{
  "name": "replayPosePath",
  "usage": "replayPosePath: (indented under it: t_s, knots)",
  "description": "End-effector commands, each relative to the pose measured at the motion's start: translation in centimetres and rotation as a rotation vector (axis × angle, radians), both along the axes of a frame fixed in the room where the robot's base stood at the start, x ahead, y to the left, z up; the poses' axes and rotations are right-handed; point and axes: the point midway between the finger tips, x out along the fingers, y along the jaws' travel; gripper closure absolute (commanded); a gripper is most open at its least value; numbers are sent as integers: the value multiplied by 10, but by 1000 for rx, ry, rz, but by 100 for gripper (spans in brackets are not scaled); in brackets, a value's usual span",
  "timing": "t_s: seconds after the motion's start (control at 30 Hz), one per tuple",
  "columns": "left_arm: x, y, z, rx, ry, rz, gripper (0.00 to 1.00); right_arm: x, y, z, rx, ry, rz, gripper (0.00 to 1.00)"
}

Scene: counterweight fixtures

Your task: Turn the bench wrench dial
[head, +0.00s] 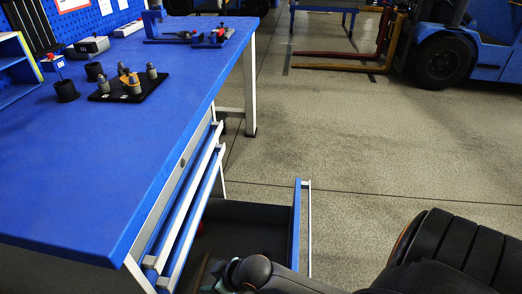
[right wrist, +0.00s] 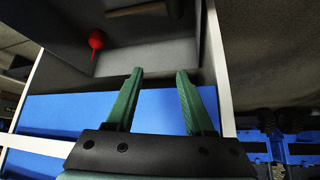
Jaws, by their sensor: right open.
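I cannot make out the wrench dial for certain. A blue upright fixture (head: 153,22) stands at the far end of the blue bench (head: 130,140), with red and dark tool-like pieces (head: 212,37) lying beside it. My right gripper is low at the bench's open drawer (head: 296,225), partly cut off by the bottom edge of the head view. In the right wrist view its two green fingers (right wrist: 160,72) are apart with nothing between them, over the drawer. My left gripper is not in view.
The drawer holds a red bulb-shaped thing (right wrist: 96,40) and a brown handle (right wrist: 138,10). A black plate with grey fittings (head: 150,88), black cups (head: 66,91) and a grey box (head: 92,45) stand on the bench. A forklift (head: 440,60) is behind; the floor (head: 370,150) between is clear.

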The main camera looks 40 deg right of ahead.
Motion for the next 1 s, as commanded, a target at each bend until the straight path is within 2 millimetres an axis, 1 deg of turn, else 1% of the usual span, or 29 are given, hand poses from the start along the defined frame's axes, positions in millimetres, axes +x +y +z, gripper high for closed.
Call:
replayPosePath:
  t_s: [0.03,0.1,0.17,0.2,0.27,0.3,0.33,0.4,0.5,0.6,0.67,0.77,0.87,1.0]
  knots:
    - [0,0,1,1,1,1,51,4,-9,-23,-20,68,-3,47]
    - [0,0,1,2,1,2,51,5,-24,-52,-43,168,-16,47]
    - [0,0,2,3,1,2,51,5,-40,-74,-64,252,-36,47]
    - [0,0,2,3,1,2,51,4,-53,-87,-79,305,-56,47]
    - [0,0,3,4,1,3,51,3,-73,-102,-102,380,-89,47]
    - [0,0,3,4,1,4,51,2,-87,-111,-116,425,-113,47]
    - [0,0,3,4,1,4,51,2,-97,-116,-124,457,-132,47]
    - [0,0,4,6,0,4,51,0,-119,-125,-144,518,-176,47]
    - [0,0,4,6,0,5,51,-3,-143,-131,-160,583,-229,47]
    - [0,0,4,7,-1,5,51,-5,-158,-134,-170,620,-263,47]
    - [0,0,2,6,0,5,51,-6,-162,-137,-172,631,-274,47]
    - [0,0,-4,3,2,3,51,-7,-164,-146,-173,639,-279,47]
    - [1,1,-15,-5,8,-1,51,-7,-164,-162,-172,638,-279,47]
    - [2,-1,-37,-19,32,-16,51,-6,-165,-189,-173,636,-279,47]
